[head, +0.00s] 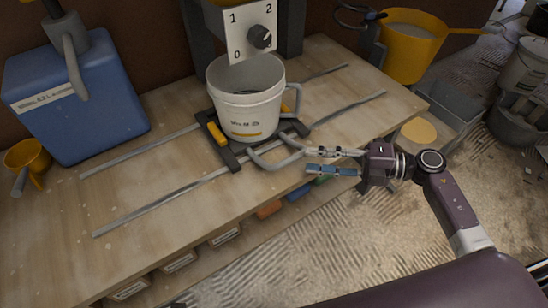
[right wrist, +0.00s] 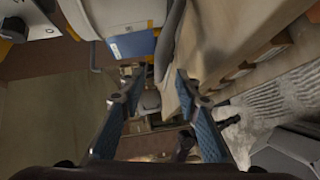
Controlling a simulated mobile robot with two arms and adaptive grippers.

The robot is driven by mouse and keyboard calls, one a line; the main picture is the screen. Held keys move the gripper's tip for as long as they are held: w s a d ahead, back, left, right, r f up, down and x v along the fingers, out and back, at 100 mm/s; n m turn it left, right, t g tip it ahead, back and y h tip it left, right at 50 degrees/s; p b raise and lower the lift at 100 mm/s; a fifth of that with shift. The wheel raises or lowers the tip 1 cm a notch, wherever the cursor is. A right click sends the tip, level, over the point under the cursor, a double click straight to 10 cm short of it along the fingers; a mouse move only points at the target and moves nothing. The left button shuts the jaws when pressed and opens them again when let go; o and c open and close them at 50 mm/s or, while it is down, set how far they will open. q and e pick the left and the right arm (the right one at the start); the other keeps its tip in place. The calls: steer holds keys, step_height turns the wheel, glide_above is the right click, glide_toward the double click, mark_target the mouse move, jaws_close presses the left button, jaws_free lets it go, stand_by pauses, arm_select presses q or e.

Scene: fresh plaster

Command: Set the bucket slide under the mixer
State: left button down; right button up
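The white bucket (head: 246,100) stands upright on the dark bucket slide (head: 230,157), which sits across the metal rails on the wooden bench. The slide's grey loop handle (head: 272,163) sticks out toward the front edge. The mixer's control panel (head: 250,30), with a dial and marks 0, 1 and 2, is behind and above the bucket. My right gripper (head: 312,160) is open just right of the handle, with its fingertips close to it; I cannot tell whether they touch. In the right wrist view the fingers (right wrist: 157,84) are apart with nothing clearly between them. My left gripper is not in view.
A yellow bucket (head: 408,45) is at the back right. Coloured items (head: 298,193) sit below the bench's front edge. The rails (head: 140,212) left of the slide are clear.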

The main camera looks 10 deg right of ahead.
mark_target(297, 159)
steer(key=x, duration=0.6)
steer(key=shift+w+a+f, duration=0.1)
steer(key=shift+w+a, duration=0.1)
steer(key=shift+a, duration=0.1)
steer(key=shift+c, duration=0.4)
jaws_close()
